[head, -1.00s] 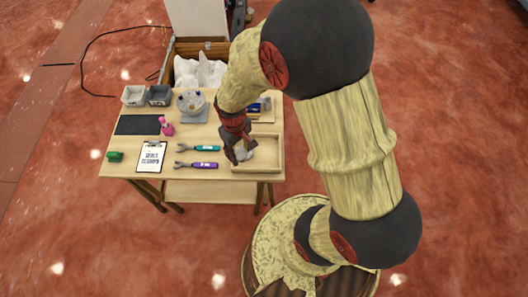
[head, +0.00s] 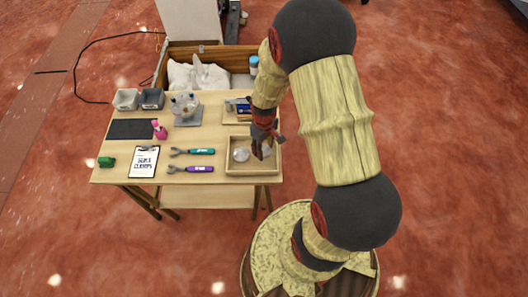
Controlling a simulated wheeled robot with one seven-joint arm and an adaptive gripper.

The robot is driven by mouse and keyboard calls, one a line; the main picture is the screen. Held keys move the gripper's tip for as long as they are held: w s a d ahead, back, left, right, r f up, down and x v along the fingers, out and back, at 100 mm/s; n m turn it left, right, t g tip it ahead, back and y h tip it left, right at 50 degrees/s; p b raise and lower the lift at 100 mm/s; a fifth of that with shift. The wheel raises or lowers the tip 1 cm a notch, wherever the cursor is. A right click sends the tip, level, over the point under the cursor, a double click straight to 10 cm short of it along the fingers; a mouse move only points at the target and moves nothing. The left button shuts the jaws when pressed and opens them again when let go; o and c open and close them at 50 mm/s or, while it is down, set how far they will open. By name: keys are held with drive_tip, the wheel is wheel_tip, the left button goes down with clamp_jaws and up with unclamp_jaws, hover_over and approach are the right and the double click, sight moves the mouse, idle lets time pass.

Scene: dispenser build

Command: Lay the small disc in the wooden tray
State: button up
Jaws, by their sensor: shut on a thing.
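The wooden tray (head: 232,172) is a shallow pale box at the right front of the table. A round whitish disc (head: 241,154) lies in its left part, apart from my gripper. My gripper (head: 260,155) points down over the right half of the tray. It is shut on a small pale thing (head: 267,151), seemingly the small disc, mostly hidden by the fingers. I cannot tell whether that thing touches the tray floor.
A second tray (head: 232,118) with a blue item stands behind. A clipboard (head: 144,162), a pink bottle (head: 160,131) and a dark mat (head: 131,129) are further left.

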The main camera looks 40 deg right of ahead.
drive_tip(key=shift+f, duration=1.1)
drive_tip(key=shift+f+b, duration=0.15)
drive_tip(key=shift+b, duration=0.2)
drive_tip(key=o, duration=1.5)
wheel_tip(320, 180, up, 12)
drive_tip(key=r+p, duration=0.1)
drive_tip(key=p, duration=0.3)
wheel_tip(320, 180, up, 9)
drive_tip(key=t, duration=0.1)
hover_over(264, 150)
drive_tip(key=a, duration=0.3)
drive_tip(key=s+a+r+t, duration=0.1)
drive_tip(key=s+a+r, duration=0.2)
drive_tip(key=r, duration=0.3)
drive_tip(key=s+a+r+m+t, duration=0.1)
drive_tip(key=s+a+r+t, duration=0.1)
drive_tip(key=s+r, duration=0.3)
drive_tip(key=s+a+r+m+t, duration=0.1)
drive_tip(key=s+a+r, duration=0.3)
drive_tip(key=r, duration=0.5)
drive_tip(key=shift+s+r+t, duration=0.2)
drive_tip(key=shift+t, duration=0.1)
